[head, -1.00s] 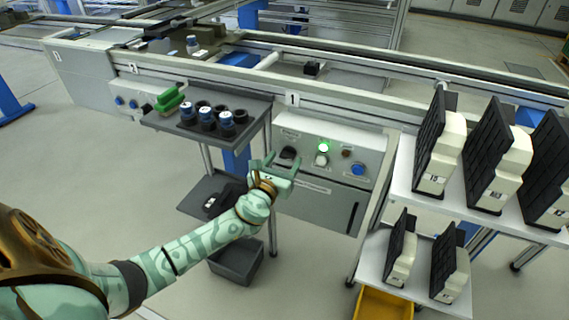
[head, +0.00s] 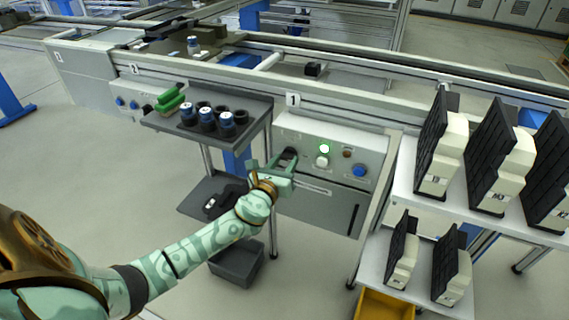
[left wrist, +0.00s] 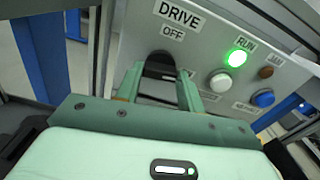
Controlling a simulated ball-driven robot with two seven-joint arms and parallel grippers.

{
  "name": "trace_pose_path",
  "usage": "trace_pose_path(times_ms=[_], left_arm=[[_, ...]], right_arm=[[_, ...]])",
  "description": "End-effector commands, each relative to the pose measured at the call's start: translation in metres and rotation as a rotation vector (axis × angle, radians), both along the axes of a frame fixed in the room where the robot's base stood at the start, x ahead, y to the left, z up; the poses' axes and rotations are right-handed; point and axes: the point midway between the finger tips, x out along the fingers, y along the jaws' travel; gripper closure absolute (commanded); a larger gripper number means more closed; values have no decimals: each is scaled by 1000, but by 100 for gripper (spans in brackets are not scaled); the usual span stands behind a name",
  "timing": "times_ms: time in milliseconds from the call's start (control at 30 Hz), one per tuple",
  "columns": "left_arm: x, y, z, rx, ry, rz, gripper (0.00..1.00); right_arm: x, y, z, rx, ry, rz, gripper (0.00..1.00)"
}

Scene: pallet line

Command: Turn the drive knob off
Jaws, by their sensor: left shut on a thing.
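The black drive knob (left wrist: 160,66) sits on the grey control panel under labels reading DRIVE and OFF in the left wrist view. In the head view only a dark bit of the knob (head: 291,152) shows past my fingers. My left gripper (head: 284,161) is at the panel, its green fingers (left wrist: 158,84) on both sides of the knob and shut on it. Which way the knob points is hard to tell. The green RUN lamp (left wrist: 237,58) is lit. My right gripper is not in view.
A white button (head: 322,161), a dark reddish lamp (head: 347,154) and a blue button (head: 359,170) are to the knob's right. A dark tray (head: 255,108) with several cups stands close left of the panel. A rack (head: 405,190) of dark-faced cream units stands right.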

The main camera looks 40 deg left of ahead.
Motion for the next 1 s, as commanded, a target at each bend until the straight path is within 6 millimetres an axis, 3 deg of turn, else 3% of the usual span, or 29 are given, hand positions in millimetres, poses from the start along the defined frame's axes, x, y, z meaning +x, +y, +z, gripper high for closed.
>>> trace_pose_path(times_ms=[1000], left_arm=[[-1, -1, -2, -922, -218, 2, 85]], right_arm=[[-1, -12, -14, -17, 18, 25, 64]])
